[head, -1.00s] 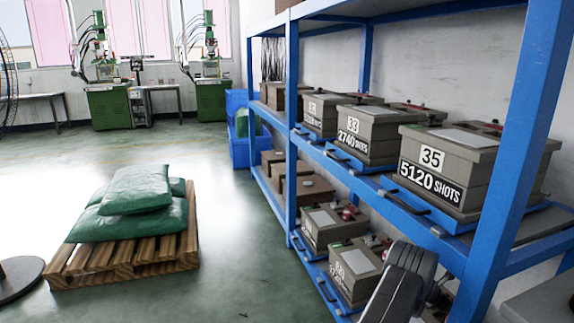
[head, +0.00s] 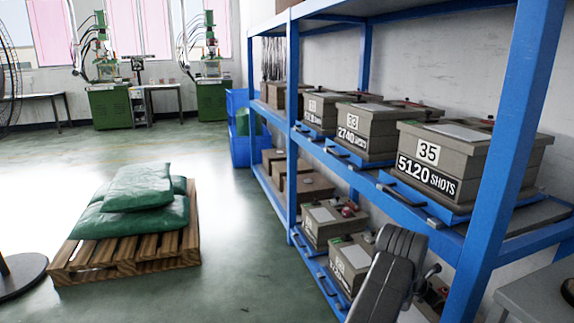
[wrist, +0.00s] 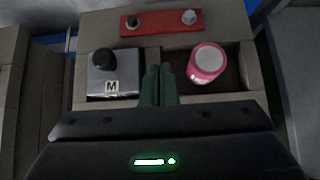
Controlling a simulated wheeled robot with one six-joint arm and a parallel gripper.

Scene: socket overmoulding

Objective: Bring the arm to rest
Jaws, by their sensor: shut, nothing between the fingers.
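In the wrist view my gripper (wrist: 158,72) is shut, its two dark green fingers side by side with nothing between them. It points into an open grey-brown box (wrist: 190,106) with compartments. A silver block (wrist: 110,80) with a black knob and an "M" label is left of the fingers. A pink cylinder with a pale top (wrist: 207,62) is right of them. A red bar (wrist: 160,22) with two knobs lies beyond. I cannot tell whether the fingers touch the box. In the head view my grey arm link shows at lower right; the gripper cannot be made out there.
A blue rack (head: 291,130) on the right holds several labelled boxes, including box 35 (head: 470,160), near my arm. A wooden pallet (head: 130,262) with green sacks (head: 138,190) stands at left. Green machines (head: 108,105) stand at the back. The floor between pallet and rack is clear.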

